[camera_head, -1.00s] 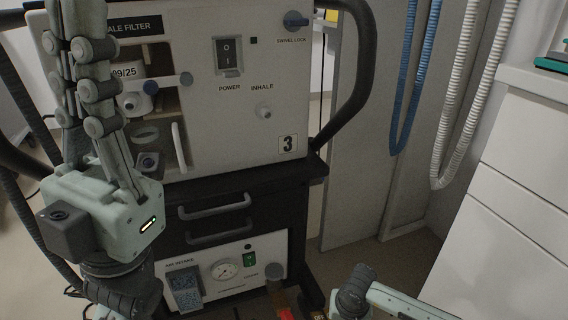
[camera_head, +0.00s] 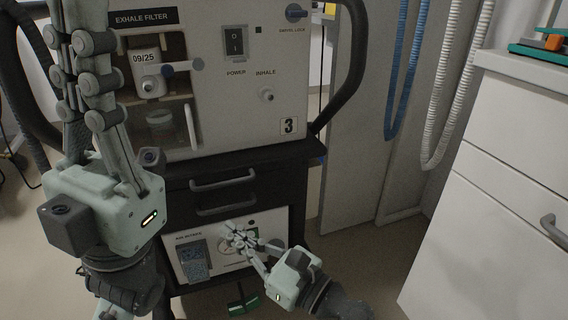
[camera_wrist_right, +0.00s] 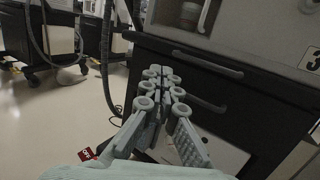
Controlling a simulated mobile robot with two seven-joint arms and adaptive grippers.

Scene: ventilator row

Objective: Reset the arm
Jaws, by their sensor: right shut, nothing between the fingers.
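My right gripper (camera_head: 236,234) is shut and empty. In the head view its fingers point up and left, in front of the lower white panel of the ventilator (camera_head: 240,130), partly covering the gauge. In the right wrist view its closed fingers (camera_wrist_right: 161,78) overlap the dark drawer front; contact cannot be told. My left gripper (camera_head: 88,40) stands large at the left with its fingers upward, in front of the ventilator's left side. Its fingertips are cut off by the top edge, so its opening cannot be told.
The ventilator stands on a dark cart with drawer handles (camera_head: 223,180). Its open filter compartment holds a canister marked 09/25 (camera_head: 149,84). Blue (camera_head: 404,70) and white hoses (camera_head: 455,90) hang at the right. A white drawer cabinet (camera_head: 500,190) stands at the far right. Floor shows between them.

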